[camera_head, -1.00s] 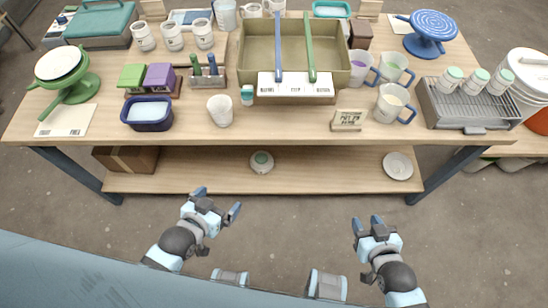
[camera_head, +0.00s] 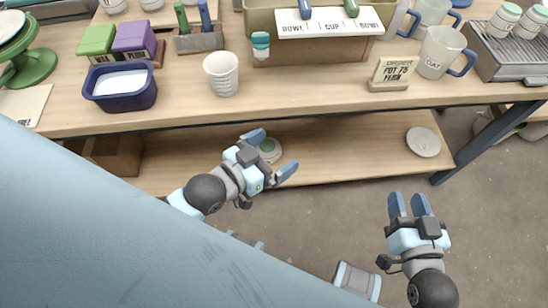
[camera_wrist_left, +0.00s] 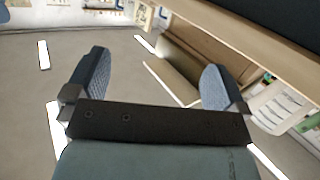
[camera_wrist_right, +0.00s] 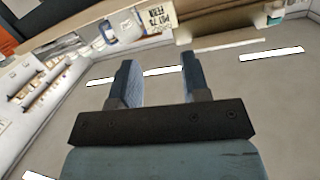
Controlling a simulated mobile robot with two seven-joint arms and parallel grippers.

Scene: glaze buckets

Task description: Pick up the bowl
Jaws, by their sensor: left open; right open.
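A small round white dish (camera_head: 422,142), which looks like a shallow bowl, lies on the right part of the lower shelf. My right gripper (camera_head: 408,204) is open and empty over the floor, below and left of the white dish.
The wooden table top (camera_head: 310,105) overhangs the lower shelf (camera_head: 345,153). On top stand a blue tub (camera_head: 122,103), a white cup (camera_head: 223,88), a wooden sign (camera_head: 392,73), a mug (camera_head: 440,55) and a rack (camera_head: 500,62). A table leg (camera_head: 490,140) borders the shelf's right end.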

